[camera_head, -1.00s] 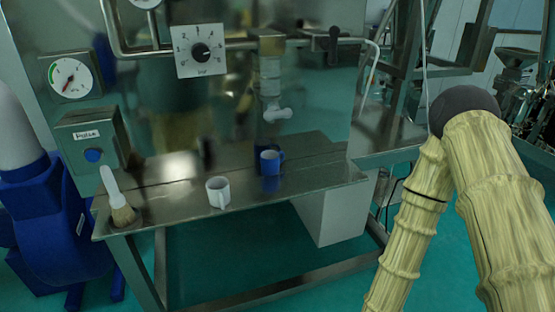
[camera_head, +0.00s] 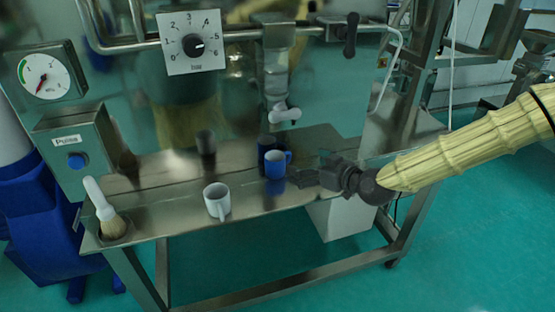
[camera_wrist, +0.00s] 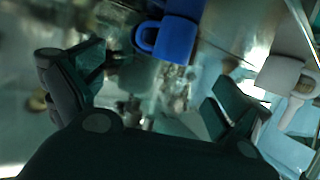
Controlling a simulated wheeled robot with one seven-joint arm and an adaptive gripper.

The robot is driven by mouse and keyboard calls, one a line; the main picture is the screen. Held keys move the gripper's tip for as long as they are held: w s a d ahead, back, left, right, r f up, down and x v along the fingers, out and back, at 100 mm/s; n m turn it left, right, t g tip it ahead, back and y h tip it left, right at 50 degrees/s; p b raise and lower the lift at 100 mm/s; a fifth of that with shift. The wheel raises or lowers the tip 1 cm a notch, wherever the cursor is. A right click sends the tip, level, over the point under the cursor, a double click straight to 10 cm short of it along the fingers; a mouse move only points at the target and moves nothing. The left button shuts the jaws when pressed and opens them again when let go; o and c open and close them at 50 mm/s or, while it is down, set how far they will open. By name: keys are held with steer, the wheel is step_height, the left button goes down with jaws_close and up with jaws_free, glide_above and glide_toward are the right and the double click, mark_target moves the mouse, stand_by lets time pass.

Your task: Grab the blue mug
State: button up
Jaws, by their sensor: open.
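The blue mug (camera_head: 276,164) stands upright on the metal shelf (camera_head: 160,219), below a tap. Its handle points right, toward my gripper, in the head view. My gripper (camera_head: 298,176) is just right of the mug, at about shelf height. In the wrist view the gripper (camera_wrist: 155,100) is open with its fingers spread wide and nothing between them. The blue mug (camera_wrist: 178,40) shows there at the top, beyond the fingertips, with its handle on the left. I cannot tell whether a finger touches it.
A white mug (camera_head: 217,200) stands left of the blue mug, near the shelf's front edge; it also shows at the right in the wrist view (camera_wrist: 278,75). A brush (camera_head: 107,213) stands at the shelf's left end. A tap (camera_head: 281,111) hangs above. The shelf's middle left is clear.

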mark_target(284, 159)
steer(key=shift+w+a, duration=0.1)
steer(key=shift+w, duration=0.2)
steer(key=shift+w+a, duration=0.1)
steer(key=shift+a, duration=0.1)
steer(key=p+x, duration=0.1)
steer(key=x, duration=0.3)
steer(key=shift+a+f+p, duration=0.1)
steer(key=shift+p, duration=0.2)
steer(key=shift+a+p, duration=0.25)
steer(key=shift+p, duration=0.1)
steer(key=shift+w+a+f+p, duration=0.3)
steer(key=shift+w+p, duration=0.1)
steer(key=shift+w, duration=0.1)
steer(key=shift+w+a+f+p, duration=0.25)
steer(key=shift+w+p, duration=0.1)
steer(key=shift+w, duration=0.1)
steer(key=shift+w+a+f+p, duration=0.15)
steer(key=shift+w+a+p, duration=0.15)
steer(key=shift+w+a, duration=0.2)
steer(key=shift+w+a+f, duration=0.25)
steer(key=shift+w+f, duration=0.05)
steer(key=shift+w, duration=0.05)
steer(key=shift+s, duration=0.1)
